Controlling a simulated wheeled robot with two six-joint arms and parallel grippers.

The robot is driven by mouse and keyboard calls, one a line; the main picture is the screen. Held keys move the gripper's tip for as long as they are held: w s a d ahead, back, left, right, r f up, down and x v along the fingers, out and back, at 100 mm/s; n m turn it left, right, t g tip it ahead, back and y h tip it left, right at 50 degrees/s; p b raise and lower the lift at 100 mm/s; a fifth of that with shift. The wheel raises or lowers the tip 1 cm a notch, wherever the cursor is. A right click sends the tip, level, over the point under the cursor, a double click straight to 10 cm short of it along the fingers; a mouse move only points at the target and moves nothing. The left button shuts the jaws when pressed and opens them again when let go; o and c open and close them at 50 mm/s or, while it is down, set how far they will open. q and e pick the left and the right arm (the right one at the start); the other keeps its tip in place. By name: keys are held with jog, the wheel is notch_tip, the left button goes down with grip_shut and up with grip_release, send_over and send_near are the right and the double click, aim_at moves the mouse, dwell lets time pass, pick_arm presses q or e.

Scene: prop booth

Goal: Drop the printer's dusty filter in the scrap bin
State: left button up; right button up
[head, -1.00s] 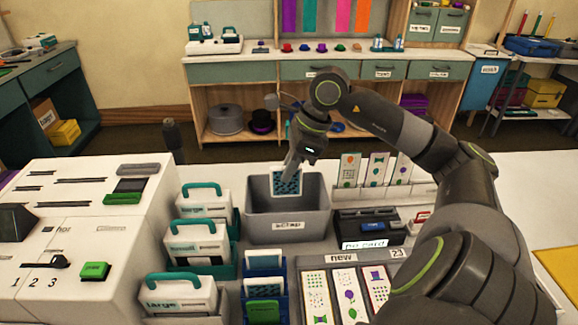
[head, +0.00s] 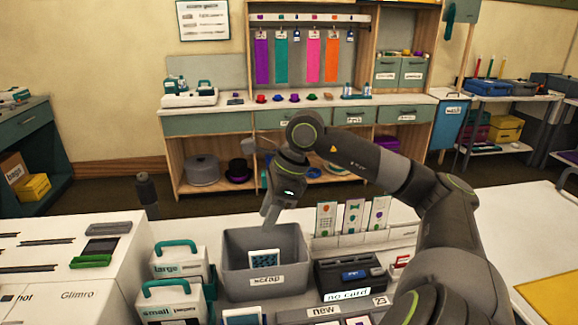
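The dusty filter (head: 264,261), a small white-framed panel with a dark blue-teal patterned face, is inside the grey scrap bin (head: 234,284). It stands tilted, and its lower edge is hidden by the bin's front wall with the "scrap" label. My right gripper (head: 270,221) points down above the bin's back rim, clear of the filter and empty. Its fingers are seen nearly edge-on, but the filter has come out of them. The white printer (head: 60,262) is at the left, partly cut off. My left gripper is not in view.
White cases with teal handles, large (head: 180,266) and small (head: 172,303), stand left of the bin. A dark card box (head: 349,277) is right of it. Pattern cards (head: 352,217) stand in a rack behind.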

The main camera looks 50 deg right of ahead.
jog(key=b+v, duration=0.1)
jog(key=v, duration=1.4)
jog(key=shift+s, duration=0.1)
dwell(0.3)
